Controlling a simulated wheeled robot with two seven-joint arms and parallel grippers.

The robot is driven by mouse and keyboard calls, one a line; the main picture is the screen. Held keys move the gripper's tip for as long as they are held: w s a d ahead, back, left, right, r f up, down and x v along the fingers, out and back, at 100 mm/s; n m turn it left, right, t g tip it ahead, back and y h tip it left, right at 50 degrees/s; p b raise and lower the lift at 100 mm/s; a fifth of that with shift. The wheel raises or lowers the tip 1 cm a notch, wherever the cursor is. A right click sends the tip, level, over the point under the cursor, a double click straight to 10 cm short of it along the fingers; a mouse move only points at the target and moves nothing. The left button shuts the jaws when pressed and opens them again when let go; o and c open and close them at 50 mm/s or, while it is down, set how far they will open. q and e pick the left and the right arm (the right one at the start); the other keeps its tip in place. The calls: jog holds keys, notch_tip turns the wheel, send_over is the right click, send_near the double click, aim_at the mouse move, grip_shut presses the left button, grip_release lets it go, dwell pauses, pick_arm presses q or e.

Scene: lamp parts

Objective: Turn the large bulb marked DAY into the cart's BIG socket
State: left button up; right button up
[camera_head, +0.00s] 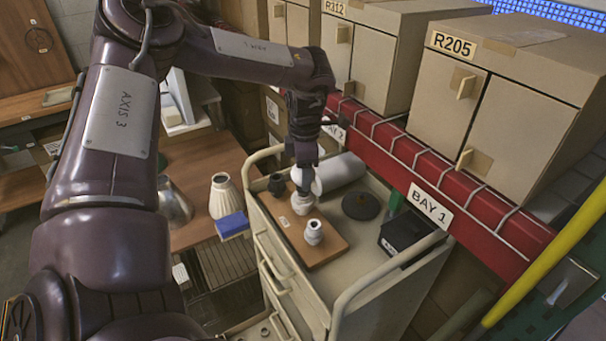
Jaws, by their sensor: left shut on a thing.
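My left gripper (304,174) reaches down over the cream cart (337,301) and is shut on a white rounded bulb (316,185), mostly hidden by the fingers. The bulb is directly above a white socket (302,204) on the brown wooden board (321,253); I cannot tell whether they touch. A second white socket (313,232) stands nearer on the board, and a dark socket (277,184) stands at its far left. The DAY and BIG markings cannot be read here. My right gripper is not in view.
On the cart, a white cylinder (342,170) lies behind the board, with a dark disc (361,206) and black box (404,231) to the right. The red shelf beam (440,180) bounds the cart's far side. A cream vase-like object (224,197) and blue box (232,225) are left.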

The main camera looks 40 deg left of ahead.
pick_arm(q)
jog(key=shift+f+b, duration=0.45)
dwell(1.1)
jog(key=shift+s, duration=0.1)
jog(key=o, duration=0.3)
jog(key=c, duration=0.3)
jog(key=shift+s+f, duration=0.1)
jog(key=shift+f, duration=0.1)
dwell(0.4)
